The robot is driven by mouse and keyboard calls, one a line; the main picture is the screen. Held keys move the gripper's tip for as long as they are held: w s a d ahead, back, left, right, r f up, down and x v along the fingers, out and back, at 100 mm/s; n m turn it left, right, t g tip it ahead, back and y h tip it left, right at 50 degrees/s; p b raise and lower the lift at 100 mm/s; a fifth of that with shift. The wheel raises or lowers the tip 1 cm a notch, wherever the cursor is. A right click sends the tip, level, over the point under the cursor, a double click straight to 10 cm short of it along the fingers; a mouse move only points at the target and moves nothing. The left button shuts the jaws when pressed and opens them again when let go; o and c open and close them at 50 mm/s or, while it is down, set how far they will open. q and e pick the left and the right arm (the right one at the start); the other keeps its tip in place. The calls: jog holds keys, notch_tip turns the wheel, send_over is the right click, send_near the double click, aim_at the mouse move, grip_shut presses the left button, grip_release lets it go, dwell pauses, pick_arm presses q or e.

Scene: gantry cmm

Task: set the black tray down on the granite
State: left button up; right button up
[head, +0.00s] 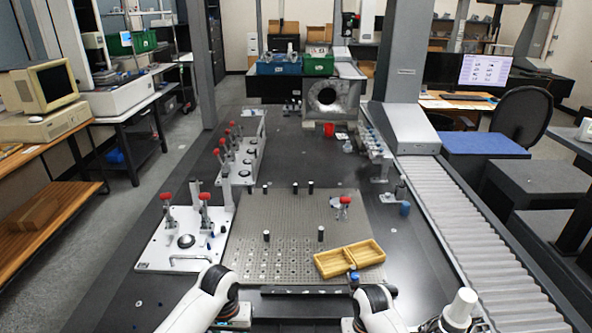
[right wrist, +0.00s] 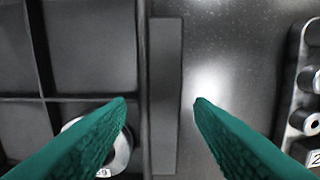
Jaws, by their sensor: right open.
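The black tray, divided into compartments, fills the left of the right wrist view, with its long flat rim (right wrist: 165,110) running up the middle. A dark bar (head: 310,291) in the head view, low between my arms, looks like its far edge. My right gripper (right wrist: 160,101) is open, with one green finger on each side of the rim and no visible grip on it. The dark granite (right wrist: 225,60) shows right of the rim; it also shows in the head view (head: 170,300). I cannot tell whether the tray touches it. My left gripper is not in view.
A silver cylinder (right wrist: 118,155) sits in a tray compartment. A rack with metal cylinders (right wrist: 300,110) stands at right. A yellow wooden box (head: 349,258) lies on the perforated plate (head: 290,225); clamp fixtures (head: 187,240) stand left. A roller-like cover (head: 460,230) runs along the right.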

jog(key=shift+r, duration=0.1)
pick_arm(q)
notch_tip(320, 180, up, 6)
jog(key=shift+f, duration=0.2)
pick_arm(e)
notch_tip(320, 180, up, 12)
dwell(0.4)
